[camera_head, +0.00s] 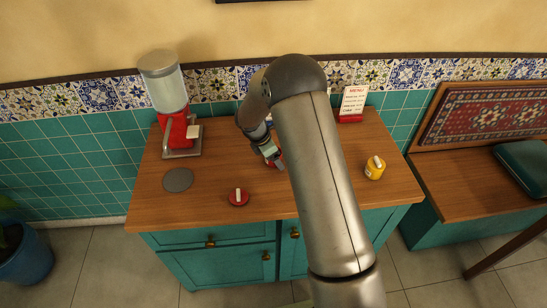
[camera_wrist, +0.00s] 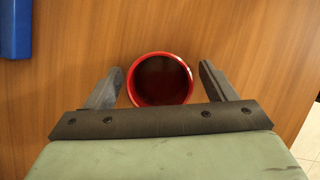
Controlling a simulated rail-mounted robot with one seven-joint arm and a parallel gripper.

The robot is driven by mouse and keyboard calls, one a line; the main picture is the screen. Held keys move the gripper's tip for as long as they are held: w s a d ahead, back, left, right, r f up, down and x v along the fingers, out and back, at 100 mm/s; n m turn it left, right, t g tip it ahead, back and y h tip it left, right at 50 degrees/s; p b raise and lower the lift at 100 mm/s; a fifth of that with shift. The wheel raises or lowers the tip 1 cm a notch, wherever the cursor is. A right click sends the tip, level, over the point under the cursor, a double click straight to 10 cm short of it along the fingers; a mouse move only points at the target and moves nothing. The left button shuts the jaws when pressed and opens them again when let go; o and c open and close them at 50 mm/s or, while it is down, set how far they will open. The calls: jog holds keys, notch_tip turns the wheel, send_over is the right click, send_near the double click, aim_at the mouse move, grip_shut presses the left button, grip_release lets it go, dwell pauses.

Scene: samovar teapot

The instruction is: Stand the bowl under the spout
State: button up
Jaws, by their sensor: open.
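A round red bowl (camera_wrist: 160,57) with a dark inside shows in the wrist view, between the two fingers of my gripper (camera_wrist: 160,74). The fingers are open, one on each side, with small gaps to the rim. In the head view my gripper (camera_head: 271,154) is low over the middle of the counter, and my arm hides most of the bowl; only a red sliver (camera_head: 281,161) shows. A dispenser with a red body (camera_head: 174,130) and a clear cylinder stands at the back left. A pale part (camera_head: 193,131) juts from its right side; I cannot clearly make out the spout.
On the wooden counter (camera_head: 225,170) lie a grey disc (camera_head: 178,180) at left and a red item with a white handle (camera_head: 238,198) in front. A yellow pot (camera_head: 375,170) and a menu card (camera_head: 352,102) are at right. A blue object (camera_wrist: 15,28) shows in the wrist view.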

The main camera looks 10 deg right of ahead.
jog(key=c, duration=1.3)
jog(key=shift+o, duration=0.2)
jog(key=shift+r, duration=0.15)
